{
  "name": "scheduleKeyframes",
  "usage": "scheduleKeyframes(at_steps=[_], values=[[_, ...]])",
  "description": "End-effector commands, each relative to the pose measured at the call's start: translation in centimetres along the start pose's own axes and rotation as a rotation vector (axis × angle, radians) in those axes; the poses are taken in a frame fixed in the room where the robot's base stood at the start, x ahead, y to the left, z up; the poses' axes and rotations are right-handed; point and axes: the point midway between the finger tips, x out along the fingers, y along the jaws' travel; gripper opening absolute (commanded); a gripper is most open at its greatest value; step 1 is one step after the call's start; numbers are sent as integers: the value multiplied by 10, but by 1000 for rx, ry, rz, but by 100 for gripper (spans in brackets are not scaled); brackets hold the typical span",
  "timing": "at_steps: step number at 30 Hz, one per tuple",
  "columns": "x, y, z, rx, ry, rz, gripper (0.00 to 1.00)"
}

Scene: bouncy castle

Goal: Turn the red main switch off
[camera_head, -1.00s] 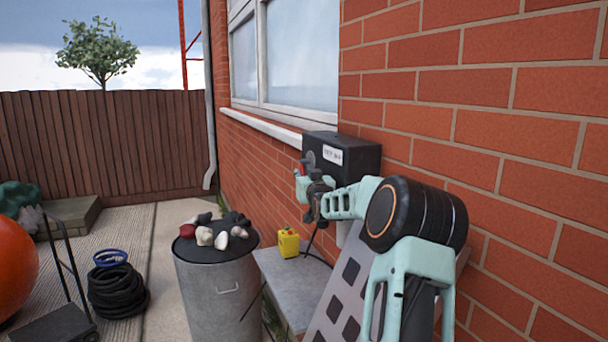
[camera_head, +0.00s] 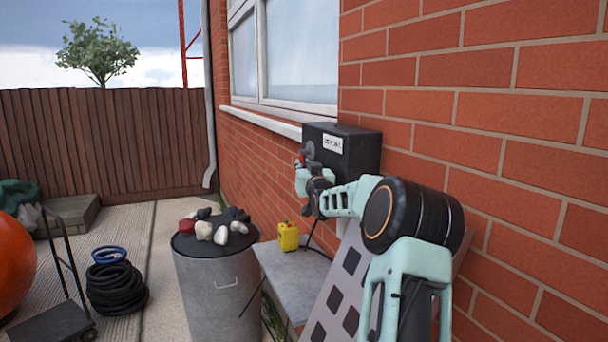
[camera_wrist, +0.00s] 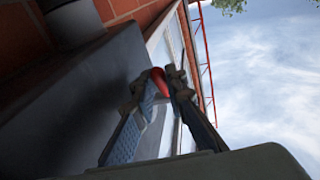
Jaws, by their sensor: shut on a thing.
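The black switch box (camera_head: 362,156) with a white label is mounted on the brick wall. The red main switch (camera_wrist: 159,81) shows as a small red piece between my fingertips in the wrist view. My gripper (camera_wrist: 163,84) is shut on it, with one finger on each side. In the head view my gripper (camera_head: 302,163) is at the box's left-facing side, where a speck of red shows at the tips. The fingers hide most of the switch, and I cannot read its position. The box's dark face (camera_wrist: 85,105) fills the left of the wrist view.
A perforated panel (camera_head: 340,290) leans by the wall near my arm. The window sill (camera_head: 262,122) is beyond the box.

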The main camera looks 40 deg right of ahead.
Motion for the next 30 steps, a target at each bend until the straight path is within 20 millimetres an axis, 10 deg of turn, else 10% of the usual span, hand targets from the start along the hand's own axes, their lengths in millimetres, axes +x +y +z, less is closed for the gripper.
scheduleKeyframes(at_steps=[30], values=[[11,-4,6,64,313,-9,0]])
